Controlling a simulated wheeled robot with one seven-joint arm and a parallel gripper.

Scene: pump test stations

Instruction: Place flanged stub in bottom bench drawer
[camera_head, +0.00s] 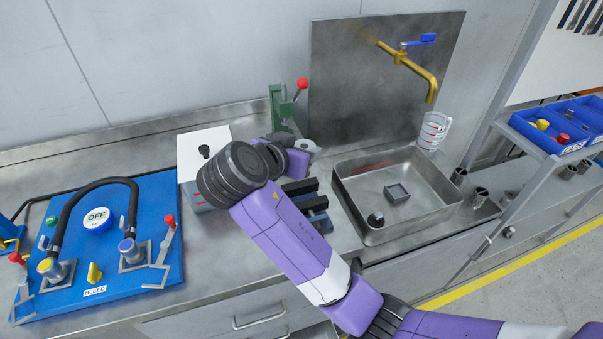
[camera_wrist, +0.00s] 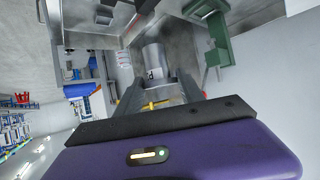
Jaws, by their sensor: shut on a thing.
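My gripper (camera_wrist: 160,92) is shut on a grey metal cylindrical piece, which looks like the flanged stub (camera_wrist: 155,62), in the wrist view. The stub sticks out beyond the fingertips. In the head view my wrist hides most of the gripper, and a grey round end of the stub (camera_head: 306,146) shows just past it, above the bench. Bench drawer fronts (camera_head: 225,323) with bar handles show below the worktop at the bottom edge. The lowest part of the bench is cut off or behind my arm, so I cannot tell how the bottom drawer stands.
A sink (camera_head: 411,213) with a brass tap (camera_head: 410,65) lies to the right. A green press (camera_head: 281,108) with a red knob stands behind my gripper. A blue pump panel (camera_head: 115,235) and a white-topped box (camera_head: 203,146) are at left. A rack with blue bins (camera_head: 545,137) stands far right.

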